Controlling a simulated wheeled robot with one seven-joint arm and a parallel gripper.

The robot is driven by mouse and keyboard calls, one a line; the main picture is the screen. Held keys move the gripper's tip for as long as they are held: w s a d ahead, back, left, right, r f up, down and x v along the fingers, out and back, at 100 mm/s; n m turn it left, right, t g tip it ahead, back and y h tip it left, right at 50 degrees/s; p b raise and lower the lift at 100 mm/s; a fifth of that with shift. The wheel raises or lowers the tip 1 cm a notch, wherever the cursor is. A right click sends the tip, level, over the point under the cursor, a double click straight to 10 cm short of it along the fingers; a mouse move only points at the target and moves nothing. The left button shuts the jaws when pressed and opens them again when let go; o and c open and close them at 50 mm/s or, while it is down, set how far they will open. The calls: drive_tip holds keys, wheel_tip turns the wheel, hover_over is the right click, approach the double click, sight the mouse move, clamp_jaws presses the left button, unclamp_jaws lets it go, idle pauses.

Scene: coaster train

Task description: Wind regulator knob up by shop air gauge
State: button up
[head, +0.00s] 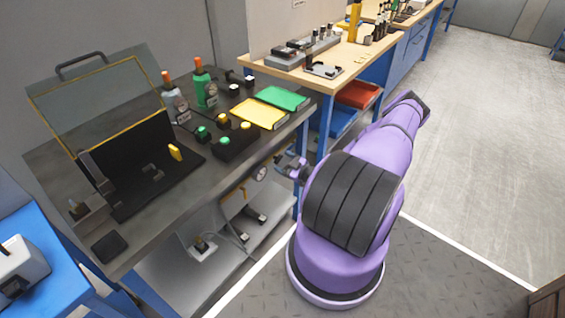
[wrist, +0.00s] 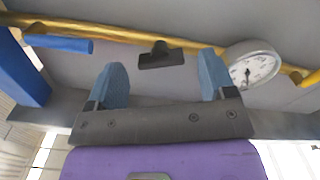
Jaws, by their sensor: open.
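The round white-faced gauge (wrist: 252,65) sits beside a yellow pipe at the right of the wrist view, and it also shows under the bench edge in the head view (head: 260,173). A black T-shaped handle (wrist: 160,55), which looks like the regulator knob, is by the same pipe, left of the gauge. My gripper (wrist: 161,62) is open, with its two blue fingers apart. The handle appears between the fingertips in the wrist view, and the gauge lies just outside the right finger. I cannot tell whether the fingers touch the handle. The head view hides the handle.
The yellow pipe (wrist: 110,34) runs across above my fingers, with a blue cylinder (wrist: 62,44) at its left. In the head view, the grey workbench (head: 150,215) carries an open case, bottles and a button box. A lower shelf (head: 190,275) is beneath.

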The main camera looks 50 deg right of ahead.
drive_tip(key=s, duration=0.9)
drive_tip(key=shift+s+d, duration=0.35)
drive_tip(key=shift+s, duration=0.05)
